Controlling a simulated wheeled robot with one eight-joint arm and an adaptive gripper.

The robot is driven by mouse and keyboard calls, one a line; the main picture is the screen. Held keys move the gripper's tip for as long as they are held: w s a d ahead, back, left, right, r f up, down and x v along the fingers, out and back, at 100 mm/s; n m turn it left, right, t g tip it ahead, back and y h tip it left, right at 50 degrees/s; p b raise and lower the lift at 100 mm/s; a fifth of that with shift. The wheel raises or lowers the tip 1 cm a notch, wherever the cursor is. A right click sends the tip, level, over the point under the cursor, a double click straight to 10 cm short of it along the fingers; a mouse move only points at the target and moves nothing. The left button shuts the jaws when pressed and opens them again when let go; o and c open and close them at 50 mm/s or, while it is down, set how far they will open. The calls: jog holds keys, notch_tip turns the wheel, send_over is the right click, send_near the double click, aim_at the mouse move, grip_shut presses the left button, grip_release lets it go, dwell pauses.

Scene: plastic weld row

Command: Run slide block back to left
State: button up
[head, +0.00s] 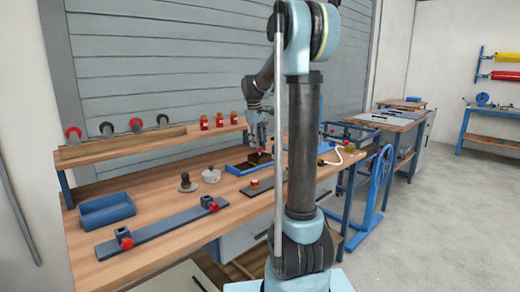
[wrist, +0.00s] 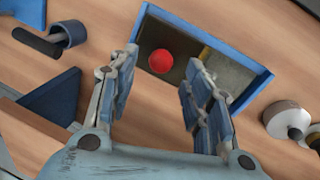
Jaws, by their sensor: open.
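My gripper (wrist: 162,80) is open and empty in the wrist view, its two fingers spread wide. A red ball-shaped knob (wrist: 160,61) shows between and beyond the fingertips, apart from both. It sits over a dark plate inside a blue-rimmed tray or frame (wrist: 240,55). I cannot tell for sure whether the knob belongs to the slide block; its body is not clear.
A long dark rail (head: 160,230) with blue clamps and red knobs lies at the front left. A blue bin (head: 107,209) stands left of it. A white-lidded pot (head: 211,175) and a dark knobbed piece (head: 187,183) stand mid-bench. A raised shelf (head: 150,146) runs behind.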

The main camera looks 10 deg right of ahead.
jog(key=shift+w+d+f, duration=0.15)
jog(key=shift+f, duration=0.85)
jog(key=shift+w+d+f, duration=0.1)
jog(key=shift+w+f, duration=0.05)
jog(key=shift+f, duration=0.8)
grip_shut()
